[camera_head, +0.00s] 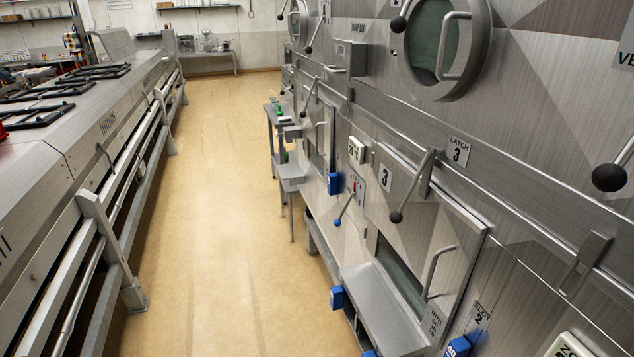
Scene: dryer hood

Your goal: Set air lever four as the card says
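Neither of my grippers is in view. No lever with a readable number four shows. A small lever with a blue ball knob (338,222) sits on the dryer wall, tilted with its knob down to the left. A small scale plate (356,182) is just above it, its marks too small to read. A panel marked 3 (385,178) and a plate reading LATCH 3 (459,152) are to its right. I cannot tell which thing, if any, is the card; a small white label (434,320) on the lower hatch is not fully legible.
The dryer wall (540,110) fills the right side, with black-knobbed levers (396,216) and (609,178) sticking out. A metal shelf (385,310) and blue boxes (334,183) also stand out from it. A long machine (60,150) lines the left. The tan floor aisle (220,180) between is clear.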

